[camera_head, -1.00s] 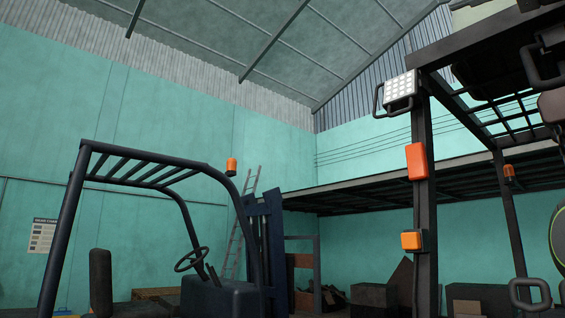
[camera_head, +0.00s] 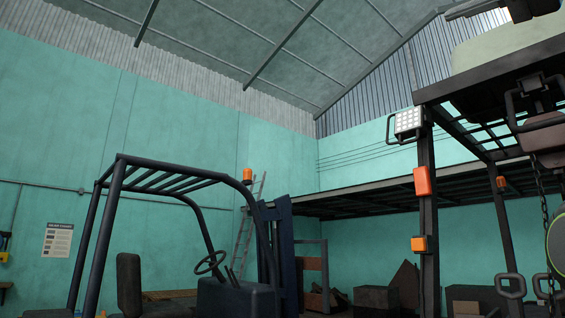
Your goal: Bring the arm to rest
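Neither of my grippers can be made out in the head view, and no arm of mine can be identified for sure. A dark forklift with an open overhead guard (camera_head: 165,176) stands at the left centre, with a steering wheel (camera_head: 209,262), a seat back (camera_head: 129,284) and an orange beacon (camera_head: 247,175). A larger machine frame with a dark post (camera_head: 427,190) stands close on the right. It carries a floodlight (camera_head: 408,123) and orange lamps (camera_head: 422,181).
A ladder (camera_head: 250,220) leans by the far wall. A dark mezzanine (camera_head: 370,200) runs along the back right. A sign (camera_head: 57,239) hangs on the left wall. A chain (camera_head: 548,230) hangs at the right. The floor is out of view.

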